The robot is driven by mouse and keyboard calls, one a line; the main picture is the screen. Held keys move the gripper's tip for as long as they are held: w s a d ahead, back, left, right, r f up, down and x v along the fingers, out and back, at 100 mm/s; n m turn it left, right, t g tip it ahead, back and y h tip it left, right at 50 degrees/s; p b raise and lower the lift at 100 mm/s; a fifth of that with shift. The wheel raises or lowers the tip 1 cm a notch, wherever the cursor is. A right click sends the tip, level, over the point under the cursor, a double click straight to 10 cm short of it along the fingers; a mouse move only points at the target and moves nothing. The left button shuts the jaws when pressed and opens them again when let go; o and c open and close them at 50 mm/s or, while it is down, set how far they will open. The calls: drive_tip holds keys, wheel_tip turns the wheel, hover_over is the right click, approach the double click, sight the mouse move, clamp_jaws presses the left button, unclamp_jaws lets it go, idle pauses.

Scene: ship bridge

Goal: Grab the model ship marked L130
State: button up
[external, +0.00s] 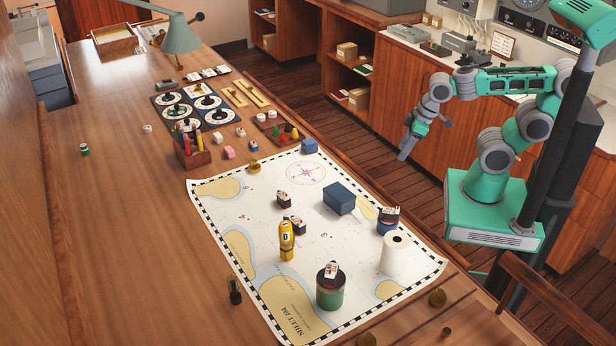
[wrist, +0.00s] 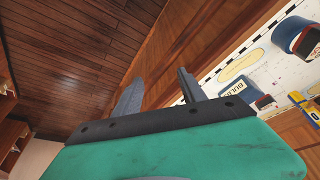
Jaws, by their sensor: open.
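Several small model ships with dark hulls and white tops stand on the chart (external: 265,215). One ship (external: 283,199) and another ship (external: 298,225) sit near its middle. A third ship (external: 331,272) is on a green tin (external: 330,293), and another (external: 390,214) is on a blue support (external: 386,228) at the right. The marking L130 is not readable on any of them. My gripper (external: 407,148) is open and empty, right of the table over the aisle, well apart from the ships. Its two fingers (wrist: 160,80) show in the wrist view, with the chart's edge at right.
On the chart are a blue box (external: 339,198), a yellow bottle (external: 286,241), a white roll (external: 395,254) and a smaller blue block (external: 309,146). A pen holder (external: 192,156) and dial boards (external: 195,108) stand beyond. The table's left side is mostly clear.

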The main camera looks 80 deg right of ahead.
drive_tip(key=shift+o, duration=0.2)
drive_tip(key=o, duration=0.6)
drive_tip(key=shift+o, duration=0.2)
drive_tip(key=n+g+y+b, duration=0.1)
drive_tip(key=n+y+b, duration=0.15)
drive_tip(key=n, duration=0.75)
approach(296, 222)
drive_tip(key=f, duration=0.2)
drive_tip(key=shift+y, duration=0.45)
drive_tip(key=x, duration=0.2)
drive_tip(key=p+x, duration=0.1)
drive_tip(key=x, duration=0.1)
drive_tip(key=p+x, duration=0.1)
drive_tip(key=x, duration=0.2)
drive_tip(key=shift+w+d, duration=0.1)
drive_tip(key=shift+w, duration=0.15)
